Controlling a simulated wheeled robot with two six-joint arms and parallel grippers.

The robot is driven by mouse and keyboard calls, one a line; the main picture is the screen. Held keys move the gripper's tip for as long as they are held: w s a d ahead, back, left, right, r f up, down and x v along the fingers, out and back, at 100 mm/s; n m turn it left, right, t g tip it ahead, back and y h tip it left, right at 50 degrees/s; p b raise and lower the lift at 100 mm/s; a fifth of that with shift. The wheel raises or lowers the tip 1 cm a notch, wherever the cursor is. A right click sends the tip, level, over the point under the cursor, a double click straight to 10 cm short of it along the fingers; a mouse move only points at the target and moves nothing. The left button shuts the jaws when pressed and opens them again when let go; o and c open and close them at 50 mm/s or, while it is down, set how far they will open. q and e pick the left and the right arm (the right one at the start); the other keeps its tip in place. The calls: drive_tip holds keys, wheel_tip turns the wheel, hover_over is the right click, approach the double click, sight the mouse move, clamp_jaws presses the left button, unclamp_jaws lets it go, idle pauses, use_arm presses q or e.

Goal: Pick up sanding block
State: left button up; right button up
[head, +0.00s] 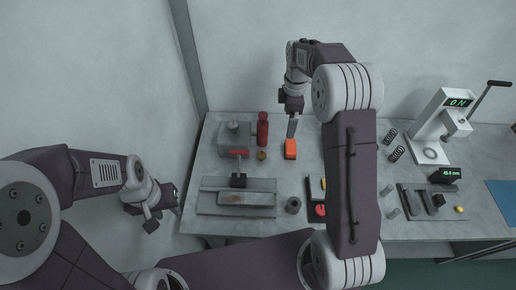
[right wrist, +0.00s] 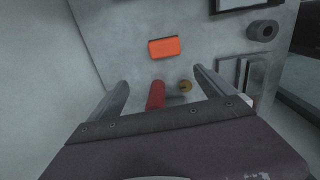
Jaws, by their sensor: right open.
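The sanding block appears to be the orange block (head: 290,149) lying on the grey workbench (head: 250,226); the same orange block (right wrist: 164,47) shows in the right wrist view, ahead of the fingertips. My right gripper (head: 292,126) is above the bench, close to the block in the head view. In the right wrist view its fingers (right wrist: 160,80) are spread wide with nothing held between them, and the block is apart from them. My left gripper (head: 160,212) is off the bench's left edge, away from the block; its jaw opening is unclear.
A red bottle (head: 263,129) and a small brass object (head: 262,155) stand left of the block. A grey vise-like device (head: 234,139) and a flat plate (head: 207,196) are further left. A white press (head: 432,120) and springs (head: 397,153) stand right. A wall rises behind the bench.

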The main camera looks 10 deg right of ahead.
hover_over(291, 146)
drive_tip(key=w+a, duration=0.1)
drive_tip(key=w, duration=0.1)
drive_tip(key=f, duration=0.4)
drive_tip(key=shift+s+a+f+b, duration=0.1)
drive_tip(key=shift+s+f+b, duration=0.1)
drive_tip(key=shift+f+b, duration=0.15)
drive_tip(key=shift+s+d+f+g, duration=0.15)
drive_tip(key=shift+s+d+f, duration=0.05)
drive_tip(key=shift+s+d, duration=0.25)
drive_tip(key=shift+s+d+f+g, duration=0.15)
drive_tip(key=shift+s+d, duration=0.2)
drive_tip(key=shift+s, duration=0.2)
drive_tip(key=f, duration=0.3)
drive_tip(key=shift+w+a+f, duration=0.3)
drive_tip(key=shift+w, duration=0.05)
drive_tip(key=shift+s+d+f, duration=0.1)
drive_tip(key=shift+d+f, duration=0.1)
drive_tip(key=shift+f, duration=0.15)
wheel_tip(291, 146, down, 4)
drive_tip(key=shift+a+f, duration=0.1)
drive_tip(key=shift+f, duration=0.25)
drive_tip(key=c, duration=1.5)
